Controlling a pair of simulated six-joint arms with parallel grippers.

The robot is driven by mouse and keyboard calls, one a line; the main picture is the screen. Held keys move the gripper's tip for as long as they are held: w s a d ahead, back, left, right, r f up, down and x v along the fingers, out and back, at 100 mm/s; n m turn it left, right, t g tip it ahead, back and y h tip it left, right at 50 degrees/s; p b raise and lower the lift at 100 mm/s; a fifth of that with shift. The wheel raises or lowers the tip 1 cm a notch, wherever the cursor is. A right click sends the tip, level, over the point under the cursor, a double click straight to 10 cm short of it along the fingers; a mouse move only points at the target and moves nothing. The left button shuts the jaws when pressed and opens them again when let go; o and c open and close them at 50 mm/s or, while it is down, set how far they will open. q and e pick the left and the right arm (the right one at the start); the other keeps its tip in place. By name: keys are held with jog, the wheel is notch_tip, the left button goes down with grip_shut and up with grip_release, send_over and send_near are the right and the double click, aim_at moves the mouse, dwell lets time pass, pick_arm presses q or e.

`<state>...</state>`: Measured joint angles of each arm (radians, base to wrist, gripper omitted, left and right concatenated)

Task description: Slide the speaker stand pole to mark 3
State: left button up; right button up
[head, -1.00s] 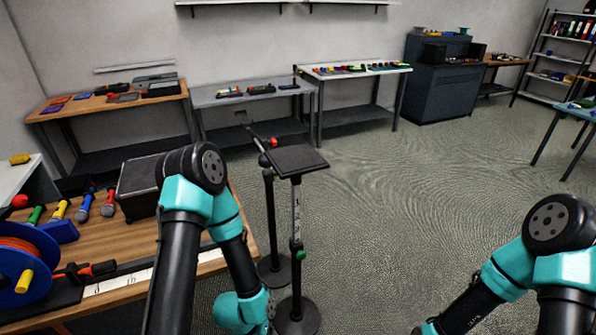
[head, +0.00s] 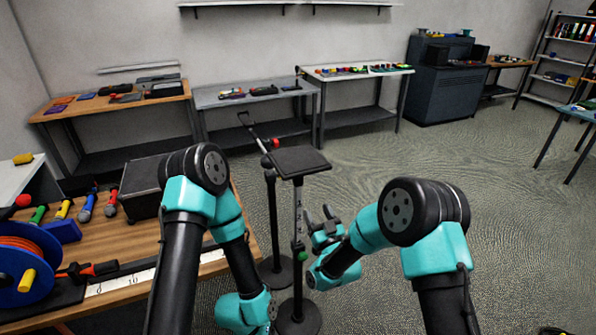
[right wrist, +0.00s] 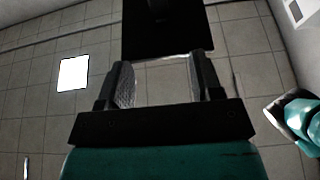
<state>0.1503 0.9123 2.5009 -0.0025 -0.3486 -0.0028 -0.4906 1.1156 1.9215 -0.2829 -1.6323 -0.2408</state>
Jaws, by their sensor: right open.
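The speaker stand has a flat black top plate (head: 299,161) on an upright pole (head: 298,205) with a pale marked strip. A green knob (head: 302,256) sits lower on the pole, above a round black base (head: 297,318). The marks are too small to read. My right gripper (head: 327,213) is open and empty, just right of the pole and below the plate, fingers pointing up. In the right wrist view, the open fingers (right wrist: 163,78) frame the dark underside of the plate (right wrist: 165,38). My left arm hangs at left of the stand; its fingers are out of sight.
A second dark stand (head: 270,215) with a red knob is close behind, left of the pole. A wooden bench (head: 145,215) at left holds microphones, a black box (head: 142,185) and a blue cable reel (head: 28,265). The floor at right is clear.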

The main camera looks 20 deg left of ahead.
jog(key=shift+w+a, duration=0.1)
jog(key=shift+w, duration=0.05)
jog(key=x, duration=1.7)
jog(key=shift+w+f, duration=0.1)
jog(key=shift+f, duration=0.05)
grip_shut()
dwell(0.4)
